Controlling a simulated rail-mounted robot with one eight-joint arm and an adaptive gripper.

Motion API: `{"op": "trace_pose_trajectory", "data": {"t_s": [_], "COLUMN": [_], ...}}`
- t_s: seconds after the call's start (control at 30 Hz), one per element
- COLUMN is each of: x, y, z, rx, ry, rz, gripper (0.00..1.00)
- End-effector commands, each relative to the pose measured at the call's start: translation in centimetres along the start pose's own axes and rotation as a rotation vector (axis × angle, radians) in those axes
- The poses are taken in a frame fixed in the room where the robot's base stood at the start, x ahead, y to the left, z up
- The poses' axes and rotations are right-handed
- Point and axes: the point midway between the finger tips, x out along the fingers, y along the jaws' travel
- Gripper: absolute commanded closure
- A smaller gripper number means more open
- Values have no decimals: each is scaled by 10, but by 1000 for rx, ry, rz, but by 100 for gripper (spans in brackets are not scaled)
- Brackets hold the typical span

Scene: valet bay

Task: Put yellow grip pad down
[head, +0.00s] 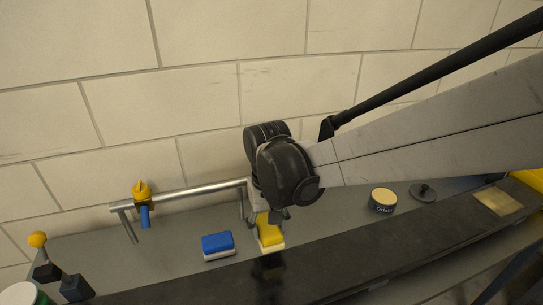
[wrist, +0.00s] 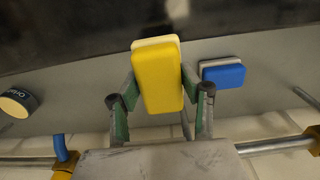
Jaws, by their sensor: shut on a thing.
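The yellow grip pad (head: 269,232) has a pale layer along one side. It is just above or on the grey shelf; I cannot tell if it touches. In the wrist view the pad (wrist: 158,78) sits between the two green-lined fingers of my gripper (wrist: 157,88), which is shut on it. In the head view my gripper (head: 268,213) is partly hidden by my dark wrist joint, over the shelf's middle.
A blue pad (head: 218,244) lies close left of the yellow one. A metal rail (head: 190,192) with a yellow-and-blue fitting (head: 142,193) stands behind. A round tin (head: 383,200) and a dark knobbed disc (head: 423,192) are right. A dark strip (head: 350,253) runs along the front.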

Motion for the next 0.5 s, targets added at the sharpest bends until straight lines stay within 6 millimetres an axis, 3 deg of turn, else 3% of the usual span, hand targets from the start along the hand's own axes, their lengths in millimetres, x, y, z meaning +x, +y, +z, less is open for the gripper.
{"op": "trace_pose_trajectory", "data": {"t_s": [0.5], "x": [52], "y": [56], "z": [-67], "rx": [3], "ry": [0], "rz": [0], "gripper": [82]}}
